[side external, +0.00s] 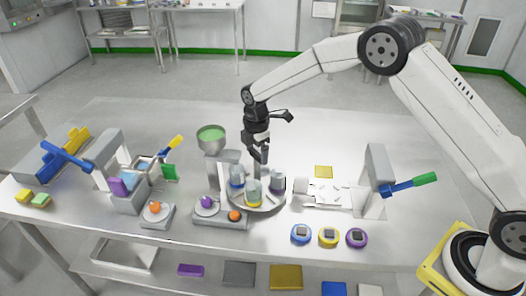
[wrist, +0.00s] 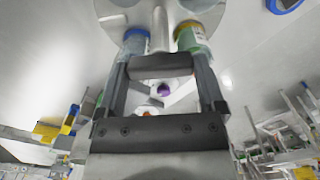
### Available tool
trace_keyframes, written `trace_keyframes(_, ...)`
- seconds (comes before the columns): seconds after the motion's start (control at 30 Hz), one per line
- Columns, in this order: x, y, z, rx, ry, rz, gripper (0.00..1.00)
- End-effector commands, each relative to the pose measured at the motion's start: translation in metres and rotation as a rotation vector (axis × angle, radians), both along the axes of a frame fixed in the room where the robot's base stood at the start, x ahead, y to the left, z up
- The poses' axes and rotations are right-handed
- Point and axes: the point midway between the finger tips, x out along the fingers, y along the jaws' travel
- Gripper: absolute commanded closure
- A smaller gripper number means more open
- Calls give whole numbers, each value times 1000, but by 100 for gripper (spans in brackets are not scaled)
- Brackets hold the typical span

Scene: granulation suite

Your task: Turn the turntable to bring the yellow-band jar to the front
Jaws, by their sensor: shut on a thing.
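The round turntable (side external: 268,208) stands mid-table and carries three jars. The yellow-band jar (side external: 253,194) is on the side nearest the side camera. The blue-band jar (side external: 237,178) is left of it, and a dark-banded jar (side external: 278,182) is to the right. My gripper (side external: 262,158) points down over the middle of the turntable, shut on what looks like its grey central post (wrist: 160,30); the exact contact is partly hidden. In the wrist view the yellow-band jar (wrist: 192,40) and the blue-band jar (wrist: 135,40) show on either side of the post.
A bowl of green material (side external: 211,138) stands behind left. Scales with purple and orange balls (side external: 220,214) stand front left. Blue, yellow and purple round devices (side external: 329,236) lie front right. The table behind the turntable is clear.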

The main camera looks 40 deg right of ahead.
Motion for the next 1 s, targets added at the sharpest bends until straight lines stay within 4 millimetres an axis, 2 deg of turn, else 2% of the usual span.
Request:
trace_keyframes(0.6,1,0,2,1,-4,29,100)
trace_keyframes(0.63,1,0,2,1,-4,29,3)
trace_keyframes(0.67,1,0,2,1,-4,29,0)
trace_keyframes(1.0,1,0,3,0,-2,29,0)
